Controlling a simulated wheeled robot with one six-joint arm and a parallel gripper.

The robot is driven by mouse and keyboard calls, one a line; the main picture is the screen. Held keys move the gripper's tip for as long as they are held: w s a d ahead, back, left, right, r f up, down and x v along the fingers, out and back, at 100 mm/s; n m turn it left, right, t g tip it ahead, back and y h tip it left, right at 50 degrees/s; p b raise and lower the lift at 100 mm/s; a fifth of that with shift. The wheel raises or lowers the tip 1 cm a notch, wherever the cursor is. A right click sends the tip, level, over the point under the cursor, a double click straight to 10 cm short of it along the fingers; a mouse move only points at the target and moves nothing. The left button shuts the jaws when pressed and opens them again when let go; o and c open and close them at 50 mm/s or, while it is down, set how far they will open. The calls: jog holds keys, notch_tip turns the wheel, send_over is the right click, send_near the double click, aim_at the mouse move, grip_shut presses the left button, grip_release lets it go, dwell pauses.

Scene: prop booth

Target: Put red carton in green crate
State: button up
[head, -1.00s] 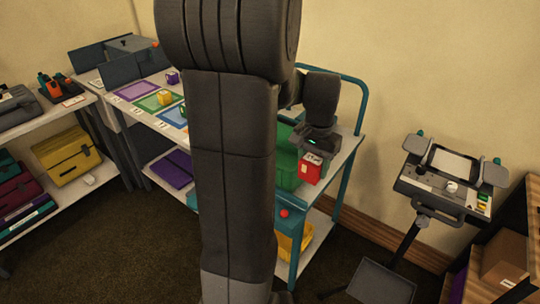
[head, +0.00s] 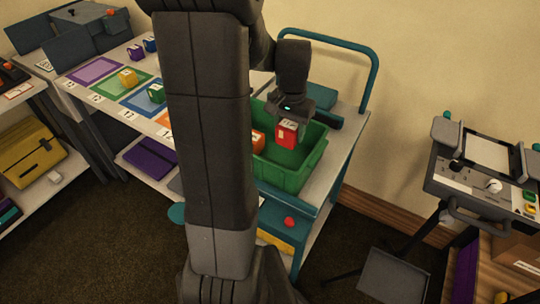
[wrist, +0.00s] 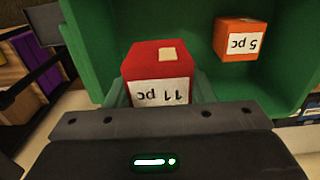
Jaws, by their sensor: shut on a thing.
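The red carton (head: 287,132) is held in my gripper (head: 290,118), which is shut on it. In the wrist view the red carton (wrist: 160,62) shows a white label reading "11 pc", and the jaws close on it at the bottom of the picture. The green crate (head: 287,178) stands on the cart, and the carton is over its opening, near the crate's middle. I cannot tell exactly how high the carton is above the crate floor. The green crate (wrist: 100,30) also fills much of the wrist view behind the carton.
An orange carton (wrist: 241,39) labelled "5 pc" sits inside the crate; in the head view the orange carton (head: 258,142) is partly hidden by my arm. The cart's teal handle (head: 372,75) rises at the back. A table with coloured mats (head: 95,72) stands left.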

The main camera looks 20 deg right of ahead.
aim_at(287, 164)
notch_tip(287, 164, down, 10)
jog(key=shift+r, duration=0.1)
dwell(0.4)
jog(key=shift+f, duration=0.25)
jog(key=o, duration=1)
jog(key=shift+o, duration=0.2)
jog(key=shift+r, duration=0.1)
notch_tip(287, 164, up, 12)
jog(key=shift+r, duration=0.15)
